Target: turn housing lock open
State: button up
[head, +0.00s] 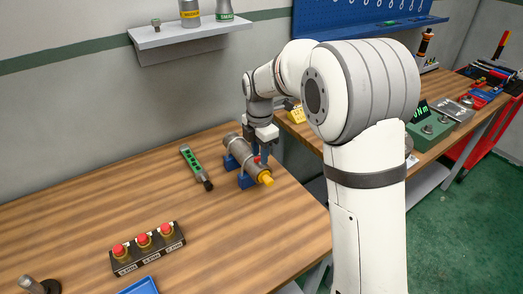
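A grey cylindrical housing (237,147) lies in blue vise supports (247,181) on the wooden bench. Its near end has a yellow-orange cap (266,179). A small red part (257,160), possibly the lock, shows on top of the housing near that end. My gripper (263,158) points down at the housing, its dark fingers close to or at the red part. The fingers are small in view and partly overlap the housing, so I cannot tell whether they are open or touching anything. The lock's position cannot be read.
A green and black tool (196,166) lies left of the housing. A box with red push buttons (147,247) and a blue tray (140,287) are nearer the front. A wall shelf (190,36) holds bottles. The bench left of the green tool is clear.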

notch_tip(320, 180, up, 8)
jog(key=shift+f, duration=0.1)
dwell(0.4)
jog(key=s+d+r+m+t, duration=0.2)
jog(key=s+d+m, duration=0.9)
jog(key=s+m, duration=0.2)
jog(key=s+d+f+m, duration=0.2)
jog(key=s+m, duration=0.4)
jog(key=s, duration=0.1)
jog(key=s+d+f+m, duration=0.2)
jog(key=s+d+m, duration=0.1)
jog(key=s+m, duration=0.3)
jog(key=shift+s+d+f+t, duration=0.15)
jog(key=shift+s+d+t, duration=0.2)
jog(key=shift+t, duration=0.05)
